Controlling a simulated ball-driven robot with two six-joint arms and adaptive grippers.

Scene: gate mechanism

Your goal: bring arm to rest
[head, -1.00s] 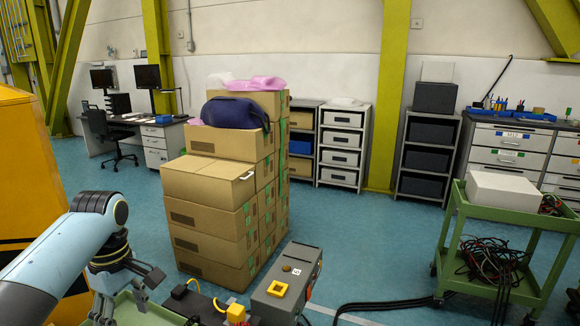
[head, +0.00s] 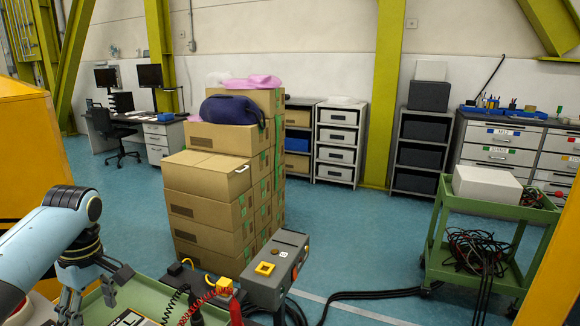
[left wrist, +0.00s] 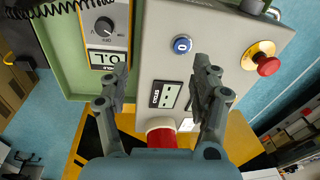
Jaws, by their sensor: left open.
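My left gripper (head: 92,296) is at the lower left of the head view, fingers pointing down. In the left wrist view the gripper (left wrist: 158,85) is open and empty, its two fingers apart in front of a grey control panel (left wrist: 215,30). The panel carries a blue round button (left wrist: 182,44), a red knob on a yellow base (left wrist: 262,58) and a small dark label plate (left wrist: 165,94). A red part with a pale collar (left wrist: 162,126) shows between the finger bases. My right gripper is not in view.
A green tray (head: 140,300) with coiled black and red cables lies beside the gripper. A grey box with a yellow square (head: 278,268) stands to its right. Stacked cartons (head: 210,205) rise behind. A green cart (head: 490,210) stands at right; blue floor lies between.

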